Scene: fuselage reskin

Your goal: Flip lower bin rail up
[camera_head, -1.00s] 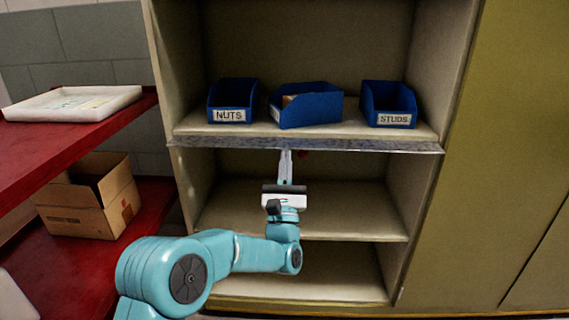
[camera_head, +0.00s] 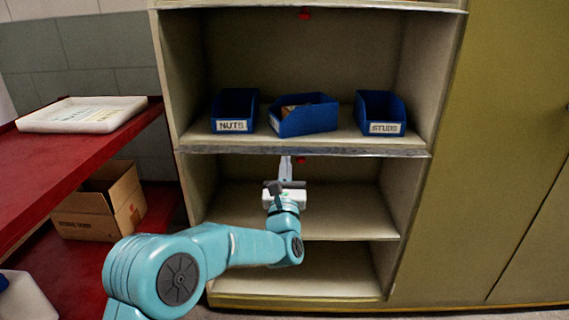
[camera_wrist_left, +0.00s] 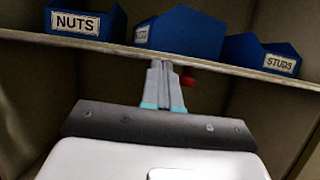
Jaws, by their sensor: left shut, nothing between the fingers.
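The lower bin rail (camera_head: 350,152) is a thin grey metal strip along the front edge of the shelf that carries the blue bins. It does not stand up in front of the bins. It also shows as a pale edge in the wrist view (camera_wrist_left: 100,46). My left gripper (camera_head: 286,159) is shut and empty, pointing up just below the rail near its middle. In the wrist view its fingertips (camera_wrist_left: 162,64) are close under the rail; I cannot tell whether they touch it. A red knob (camera_head: 301,159) sits under the shelf, just right of the fingers.
Blue bins for nuts (camera_head: 234,110) and studs (camera_head: 381,113), with another bin (camera_head: 303,116) between them, stand on the shelf. An upper shelf edge (camera_head: 380,5) crosses the top. A red rack (camera_head: 75,165) with a white tray (camera_head: 82,114) and a cardboard box (camera_head: 98,205) stands left.

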